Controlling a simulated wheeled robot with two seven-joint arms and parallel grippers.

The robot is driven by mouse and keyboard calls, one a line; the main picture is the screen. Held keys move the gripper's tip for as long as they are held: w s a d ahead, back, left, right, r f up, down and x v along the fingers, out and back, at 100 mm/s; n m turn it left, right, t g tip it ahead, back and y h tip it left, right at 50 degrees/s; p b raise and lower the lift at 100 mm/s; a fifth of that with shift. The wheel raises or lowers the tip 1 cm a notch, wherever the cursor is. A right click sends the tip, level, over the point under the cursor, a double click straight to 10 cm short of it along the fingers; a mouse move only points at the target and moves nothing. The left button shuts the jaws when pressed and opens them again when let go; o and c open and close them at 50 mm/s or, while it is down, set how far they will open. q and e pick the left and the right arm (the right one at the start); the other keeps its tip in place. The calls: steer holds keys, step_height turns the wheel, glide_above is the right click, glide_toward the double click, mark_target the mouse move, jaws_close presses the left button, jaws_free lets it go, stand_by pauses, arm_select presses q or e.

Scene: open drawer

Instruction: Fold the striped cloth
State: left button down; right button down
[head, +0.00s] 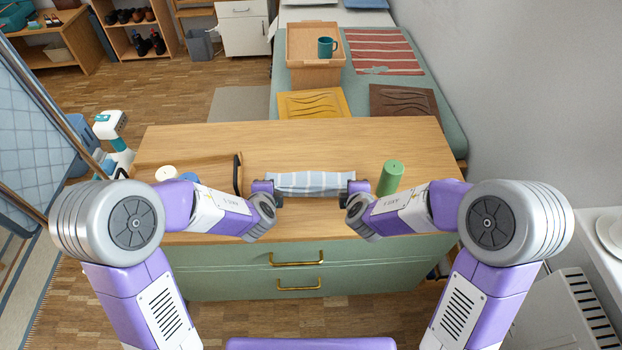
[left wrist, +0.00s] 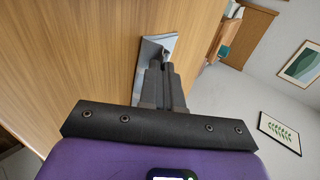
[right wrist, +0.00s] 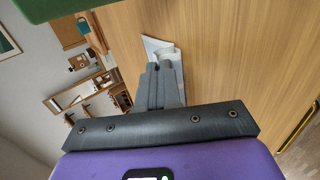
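A light blue and white striped cloth (head: 310,183) stretches left to right across the wooden dresser top, in a narrow band between my two grippers. My left gripper (head: 275,191) is at its left end and my right gripper (head: 348,191) at its right end. In the left wrist view the fingers (left wrist: 160,72) are close together on a corner of the cloth (left wrist: 152,56). In the right wrist view the fingers (right wrist: 159,70) are also close together, with the cloth (right wrist: 162,50) at their tips. Part of the cloth is hidden behind the fingers.
A green cylinder (head: 390,178) stands just right of the cloth. A wooden object with a dark handle (head: 238,174) and white round items (head: 166,173) are to the left. The dresser top (head: 300,140) behind the cloth is clear. A red striped cloth (head: 384,52) lies farther back.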

arm_select(q)
steer(key=shift+s+f, duration=0.4)
steer(key=shift+s, duration=0.05)
arm_select(e)
steer(key=shift+s+f+t, duration=0.3)
steer(key=shift+s+f, duration=0.05)
steer(key=shift+s, duration=0.05)
